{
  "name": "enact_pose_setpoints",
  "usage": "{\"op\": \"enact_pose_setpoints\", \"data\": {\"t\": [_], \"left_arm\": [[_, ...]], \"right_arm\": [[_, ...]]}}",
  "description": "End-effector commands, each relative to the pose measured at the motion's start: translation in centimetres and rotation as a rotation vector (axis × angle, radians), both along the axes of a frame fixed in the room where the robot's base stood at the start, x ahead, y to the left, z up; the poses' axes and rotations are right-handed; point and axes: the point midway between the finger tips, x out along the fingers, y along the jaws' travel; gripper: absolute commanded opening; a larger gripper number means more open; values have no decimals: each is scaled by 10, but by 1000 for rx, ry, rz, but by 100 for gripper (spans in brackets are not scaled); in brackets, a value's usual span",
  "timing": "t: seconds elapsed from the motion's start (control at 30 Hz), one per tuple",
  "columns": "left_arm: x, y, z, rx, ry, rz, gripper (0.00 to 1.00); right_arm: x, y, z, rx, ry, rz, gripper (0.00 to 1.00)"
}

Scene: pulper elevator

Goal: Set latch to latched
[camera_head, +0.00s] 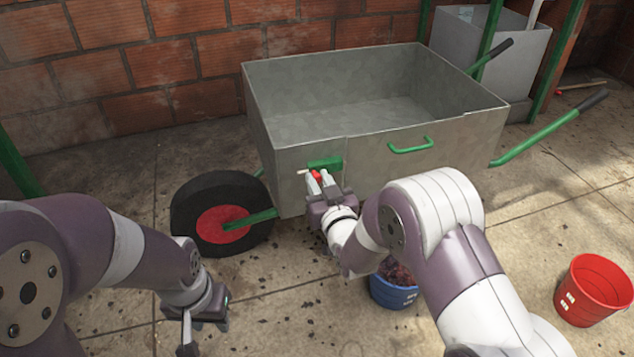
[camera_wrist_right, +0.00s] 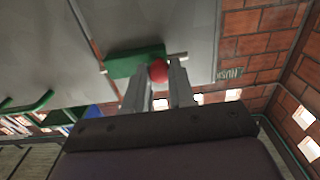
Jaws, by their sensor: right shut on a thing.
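The latch is a green block (camera_head: 325,163) on the front wall of the grey metal cart, with a pale bolt rod (camera_head: 302,171) sticking out of its left side and a red knob (camera_head: 316,174). In the right wrist view the green block (camera_wrist_right: 135,62) and the red knob (camera_wrist_right: 158,71) show close up, the knob between the fingertips. My right gripper (camera_head: 320,179) is shut on the red knob; its fingers partly hide it. My left gripper (camera_head: 188,335) hangs low at the bottom of the head view, away from the latch, its fingers partly cut off.
The cart (camera_head: 290,160) has a green handle (camera_head: 411,146) right of the latch and a black wheel (camera_head: 185,212) at its left. A blue bucket (camera_head: 385,292) is partly behind my right arm. A red bucket (camera_head: 597,290) stands at the right. A brick wall is behind.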

Motion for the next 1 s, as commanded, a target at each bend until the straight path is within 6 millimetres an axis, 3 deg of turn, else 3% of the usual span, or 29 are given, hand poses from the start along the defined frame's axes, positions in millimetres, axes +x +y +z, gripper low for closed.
{"op": "enact_pose_setpoints", "data": {"t": [0.23, 0.57, 0.6, 0.67, 1.0], "left_arm": [[0, 0, 4, 0, 0, 0, 38], [0, 0, 4, 0, 0, 0, 38], [0, 0, 4, 0, 0, 0, 38], [0, 0, 4, 0, 0, 0, 38], [0, 0, 9, 0, 0, 0, 38]], "right_arm": [[13, -39, 1, 0, -1, -5, 0], [14, -44, 0, 1, 0, -6, 0], [14, -44, 0, 1, 0, -6, 34], [14, -44, 0, 1, 0, -6, 50], [8, -44, 1, 0, 3, -3, 50]]}}
